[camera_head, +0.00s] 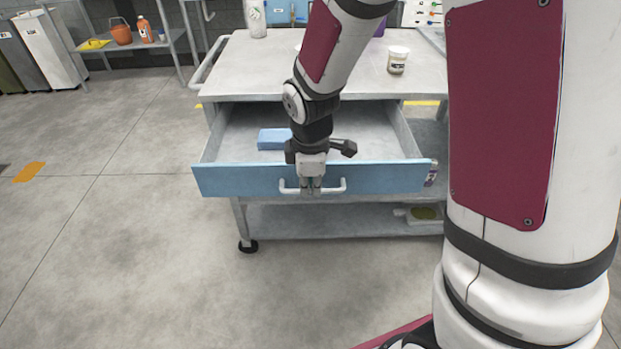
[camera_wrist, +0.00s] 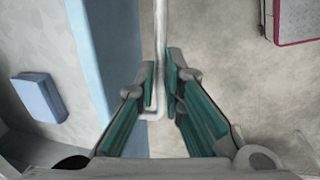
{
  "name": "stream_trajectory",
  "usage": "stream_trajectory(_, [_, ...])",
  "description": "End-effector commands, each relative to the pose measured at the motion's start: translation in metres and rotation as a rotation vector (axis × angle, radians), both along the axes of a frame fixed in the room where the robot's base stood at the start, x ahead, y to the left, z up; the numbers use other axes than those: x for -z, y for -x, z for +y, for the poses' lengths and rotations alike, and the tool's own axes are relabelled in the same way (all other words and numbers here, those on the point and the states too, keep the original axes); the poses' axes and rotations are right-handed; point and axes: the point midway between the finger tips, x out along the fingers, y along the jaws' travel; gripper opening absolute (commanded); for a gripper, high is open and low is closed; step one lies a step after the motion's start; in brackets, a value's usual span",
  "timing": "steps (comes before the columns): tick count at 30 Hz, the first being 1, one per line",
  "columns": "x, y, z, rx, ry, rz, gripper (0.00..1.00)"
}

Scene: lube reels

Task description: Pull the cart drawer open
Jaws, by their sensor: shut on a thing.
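The cart (camera_head: 250,65) is a grey workbench-like frame with a flat top and a lower shelf. Its drawer, with a blue front (camera_head: 240,181), stands well out from the body, so its inside shows. A white bar handle (camera_head: 332,186) runs along the drawer front; it also shows in the wrist view (camera_wrist: 160,30). My gripper (camera_head: 311,188) is shut on the handle, coming from above the drawer front. In the wrist view, the green-padded fingers (camera_wrist: 163,95) stand on both sides of the bar. Part of the handle is hidden behind the fingers.
A blue block (camera_head: 273,139) lies inside the drawer and shows in the wrist view (camera_wrist: 40,97). A jar (camera_head: 398,60) and a white bottle (camera_head: 255,18) stand on the cart top. The floor left of the cart is clear. A side shelf (camera_head: 125,42) stands at back left.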

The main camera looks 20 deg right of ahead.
Motion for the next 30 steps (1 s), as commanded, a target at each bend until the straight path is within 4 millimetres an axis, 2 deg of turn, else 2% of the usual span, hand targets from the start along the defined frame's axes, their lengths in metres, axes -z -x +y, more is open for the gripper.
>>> stream_trajectory(14, [0.0000,0.0018,0.0008,-0.001,0.000,-0.001,0.00])
stream_trajectory(15, [-0.0001,0.0017,0.0008,-0.001,0.000,-0.001,0.14])
stream_trajectory(17, [0.0000,0.0018,0.0008,-0.001,0.000,-0.001,0.27])
stream_trajectory(18, [-0.0001,0.0017,0.0008,-0.001,0.000,-0.001,0.30])
stream_trajectory(26, [-0.0004,0.0018,0.0007,0.000,0.000,-0.001,0.30])
stream_trajectory(30, [-0.0080,0.0021,0.0013,0.000,-0.001,-0.004,0.30])
